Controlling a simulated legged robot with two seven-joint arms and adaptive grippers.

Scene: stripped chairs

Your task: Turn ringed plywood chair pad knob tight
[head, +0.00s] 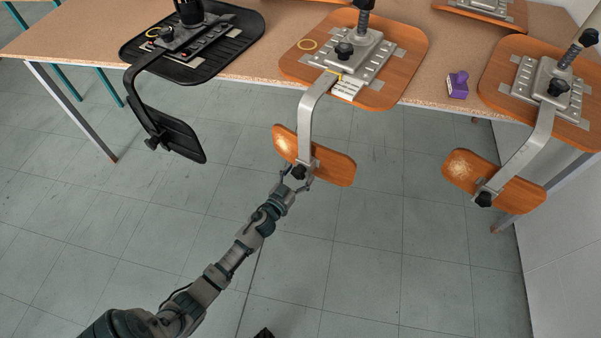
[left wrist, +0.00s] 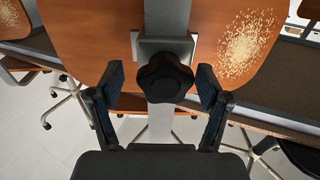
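The ringed plywood chair lies upturned in the middle of the table in the head view, with a yellow ring (head: 307,44) on its orange-brown seat (head: 400,50). Its back pad (head: 335,168) hangs past the table edge on a grey metal bar. The black lobed pad knob (left wrist: 165,77) sits on a bracket across the bar in the left wrist view; in the head view it is partly covered by my gripper. My left gripper (left wrist: 161,82) is open, one finger on each side of the knob, with visible gaps.
A black chair (head: 240,36) with another yellow ring lies on the left of the table (head: 75,30). A second plywood chair (head: 500,80) lies on the right. A purple stamp-like object (head: 458,85) stands between the plywood chairs. The tiled floor in front is clear.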

